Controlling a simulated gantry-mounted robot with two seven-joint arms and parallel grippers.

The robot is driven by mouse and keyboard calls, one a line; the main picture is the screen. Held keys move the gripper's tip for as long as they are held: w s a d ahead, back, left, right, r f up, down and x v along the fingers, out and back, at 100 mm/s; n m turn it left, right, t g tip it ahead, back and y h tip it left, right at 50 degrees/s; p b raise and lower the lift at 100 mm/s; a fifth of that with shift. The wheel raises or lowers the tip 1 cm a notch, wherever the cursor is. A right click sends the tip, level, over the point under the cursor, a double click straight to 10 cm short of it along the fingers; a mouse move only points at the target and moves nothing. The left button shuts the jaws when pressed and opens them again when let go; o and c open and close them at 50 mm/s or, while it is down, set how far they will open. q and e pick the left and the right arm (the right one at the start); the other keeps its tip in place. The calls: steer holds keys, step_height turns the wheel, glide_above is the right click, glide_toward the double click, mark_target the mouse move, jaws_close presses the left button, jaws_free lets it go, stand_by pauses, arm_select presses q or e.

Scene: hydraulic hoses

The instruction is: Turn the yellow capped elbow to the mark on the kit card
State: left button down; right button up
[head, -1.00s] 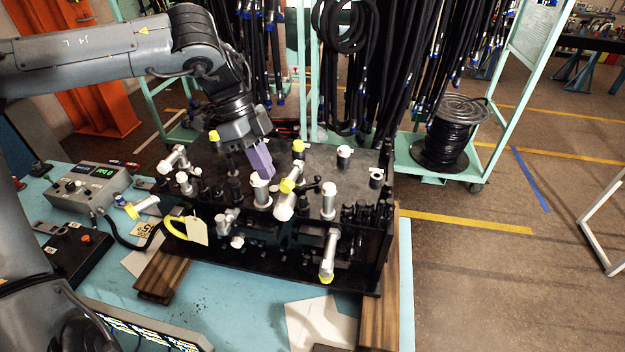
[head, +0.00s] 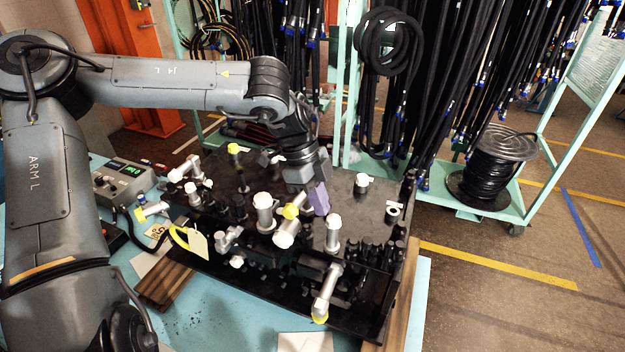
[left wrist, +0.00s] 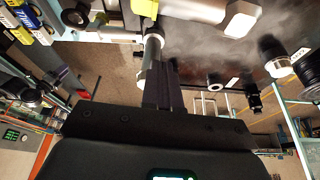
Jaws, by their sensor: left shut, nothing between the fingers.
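A grey elbow with a yellow cap (head: 291,211) lies tilted near the block's middle. Another yellow-capped elbow (head: 320,318) hangs off the front face. A yellow-capped post (head: 234,148) stands at the back left. My left gripper (head: 320,205) is shut and empty, its purple fingers pointing down just right of the middle yellow cap. In the left wrist view its fingers (left wrist: 163,85) overlap a grey fitting (left wrist: 151,60), with a yellow cap (left wrist: 145,8) above; contact is unclear.
A white-capped fitting (head: 333,225) stands close to the right of the fingers. A white sheet (head: 305,342) lies at the front table edge; its markings are not readable. A yellow loop with a tag (head: 197,243) lies at the left. A hose rack stands behind.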

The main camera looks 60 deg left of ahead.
mark_target(291, 201)
arm_select(q)
steer(key=shift+s+a+f+p, duration=0.2)
steer(key=shift+s+a, duration=0.35)
steer(key=shift+a, duration=0.3)
steer(key=shift+s+a+f+p, duration=0.15)
steer(key=shift+s+a, duration=0.35)
steer(key=shift+a, duration=0.3)
steer(key=m+p, duration=0.1)
steer(key=p, duration=0.1)
steer(key=s+a+m+g+p, duration=0.1)
steer(key=m, duration=0.1)
steer(key=m+p, duration=0.1)
steer(key=p, duration=0.1)
steer(key=shift+s+a+r+m+g+h+p, duration=0.2)
steer(key=shift+s+a+m+g+h+p, duration=0.05)
steer(key=shift+a+m+g+h+p, duration=0.05)
steer(key=shift+s+a+f+p, duration=0.15)
steer(key=shift+s+a+p, duration=0.1)
steer(key=shift+a+p, duration=0.35)
